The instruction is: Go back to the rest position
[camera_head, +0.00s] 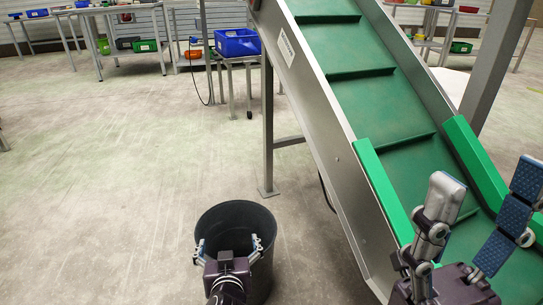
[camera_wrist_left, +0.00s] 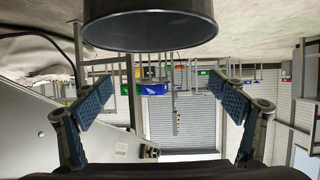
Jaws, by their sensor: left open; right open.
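My left gripper (camera_head: 228,245) is open and empty, its two fingers spread in front of the black bin (camera_head: 235,212) in the head view. In the left wrist view the left gripper (camera_wrist_left: 161,92) also shows open, with nothing between its fingers. That view is upside down, and the bin's dark rim (camera_wrist_left: 150,38) hangs at its top, apart from the fingertips. My right gripper (camera_head: 487,190) is open and empty at the right, in front of the lower end of the green conveyor (camera_head: 385,105). Whether it touches the conveyor cannot be told.
The sloping conveyor with its metal side frame (camera_head: 325,120) fills the right side. A metal leg (camera_head: 268,130) stands behind the bin. A blue crate (camera_head: 237,43) sits on a small stand at the back, near tables with several bins. The floor (camera_head: 100,200) at left is clear.

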